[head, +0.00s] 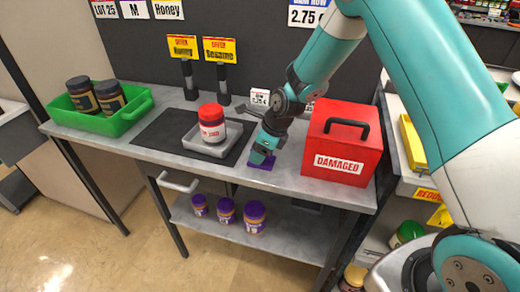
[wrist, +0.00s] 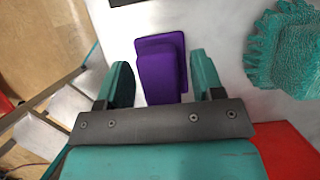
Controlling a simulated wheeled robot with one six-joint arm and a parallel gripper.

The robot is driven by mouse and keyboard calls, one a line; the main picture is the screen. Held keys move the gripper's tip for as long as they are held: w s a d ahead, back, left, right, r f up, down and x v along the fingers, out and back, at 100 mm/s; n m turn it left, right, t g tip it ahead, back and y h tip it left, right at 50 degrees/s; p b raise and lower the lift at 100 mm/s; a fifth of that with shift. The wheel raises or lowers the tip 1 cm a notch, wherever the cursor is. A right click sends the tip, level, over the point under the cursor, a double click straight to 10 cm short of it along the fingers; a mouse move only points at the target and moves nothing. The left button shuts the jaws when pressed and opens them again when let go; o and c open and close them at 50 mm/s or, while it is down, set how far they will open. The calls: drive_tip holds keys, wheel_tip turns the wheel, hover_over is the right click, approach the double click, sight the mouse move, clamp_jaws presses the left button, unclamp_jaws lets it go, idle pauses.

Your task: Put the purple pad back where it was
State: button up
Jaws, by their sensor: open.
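The purple pad (wrist: 161,70) shows between my open fingers in the wrist view, on a pale surface. It looks like a flat base with a raised block on it. In the head view the pad (head: 262,162) lies on the grey table top, between the dark mat and the red box, and is partly covered by my gripper (head: 263,151). My gripper (wrist: 161,64) points down over it with one finger on each side. Gaps show between the pad and both fingers, so it is not clamped.
A red box marked DAMAGED (head: 342,145) stands close on the right. A grey tray (head: 206,150) with a red-lidded jar (head: 212,124) sits on the dark mat (head: 160,138) at left. A green crate (head: 130,119) with jars is farther left. The front table edge is close.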

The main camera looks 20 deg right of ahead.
drive_tip(key=shift+r, duration=0.15)
drive_tip(key=v, duration=1.2)
drive_tip(key=s+a+r+n+g, duration=0.1)
drive_tip(key=s+a+r+n, duration=0.1)
drive_tip(key=s+n, duration=0.7)
drive_tip(key=s+a+r+n+g, duration=0.1)
drive_tip(key=s+a+r+n, duration=0.2)
drive_tip(key=s+n, duration=0.7)
drive_tip(key=s+a+r+n, duration=0.3)
drive_tip(key=s+r+n, duration=0.3)
drive_tip(key=s+n, duration=0.3)
drive_tip(key=n, duration=0.4)
drive_tip(key=shift+s+r+g+b, duration=0.15)
drive_tip(key=shift+s+g+b, duration=0.05)
drive_tip(key=shift+g+b, duration=0.2)
drive_tip(key=shift+a, duration=0.1)
